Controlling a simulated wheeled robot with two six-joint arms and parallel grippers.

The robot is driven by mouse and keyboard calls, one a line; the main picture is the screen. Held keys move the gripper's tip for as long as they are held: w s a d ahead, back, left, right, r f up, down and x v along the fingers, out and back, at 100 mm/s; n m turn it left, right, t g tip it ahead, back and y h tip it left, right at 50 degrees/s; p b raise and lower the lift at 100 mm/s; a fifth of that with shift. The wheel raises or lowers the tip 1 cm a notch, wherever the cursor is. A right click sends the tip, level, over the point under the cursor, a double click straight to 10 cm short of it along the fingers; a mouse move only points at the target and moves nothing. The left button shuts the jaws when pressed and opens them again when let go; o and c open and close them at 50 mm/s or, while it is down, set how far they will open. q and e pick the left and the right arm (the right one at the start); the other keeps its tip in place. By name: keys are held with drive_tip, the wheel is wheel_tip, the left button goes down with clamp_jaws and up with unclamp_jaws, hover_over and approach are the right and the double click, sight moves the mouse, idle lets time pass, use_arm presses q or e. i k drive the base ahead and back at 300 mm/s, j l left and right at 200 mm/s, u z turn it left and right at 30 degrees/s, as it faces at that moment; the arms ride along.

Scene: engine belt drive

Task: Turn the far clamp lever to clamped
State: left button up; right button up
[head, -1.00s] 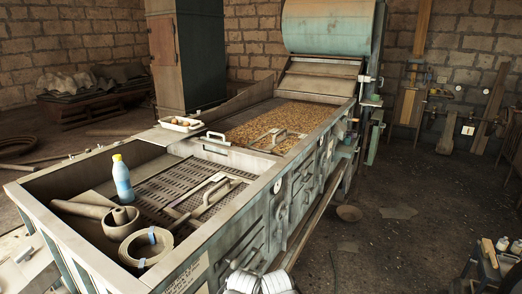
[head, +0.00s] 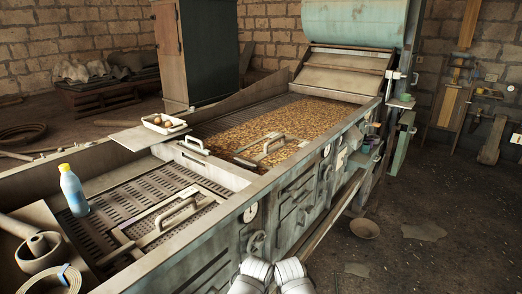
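A long machine (head: 265,190) runs from the near left to the back, with a side wall carrying dials and dark latch-like fittings (head: 296,190). Farther along its side, near the back end, are small fittings and a pale bracket (head: 396,75). I cannot tell which of these is the far clamp lever, nor its position. Frames with pale bar handles lie on the bed, one near (head: 178,213) and one farther (head: 262,146). White ribbed parts at the bottom edge seem to be my own arms. Neither gripper shows, and nothing is seen held.
A white tray (head: 164,124) sits on the left rim. A bowl (head: 364,229) lies on the floor. Floor right of the machine is mostly clear.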

sight(246, 164)
drive_tip(key=i+l, duration=0.25)
drive_tip(key=l, duration=0.15)
drive_tip(key=i+l+u, duration=0.1)
drive_tip(key=i+l, duration=0.4)
drive_tip(key=l, duration=0.25)
drive_tip(key=i+l+u, duration=0.1)
drive_tip(key=i+l, duration=0.15)
drive_tip(key=l, duration=0.15)
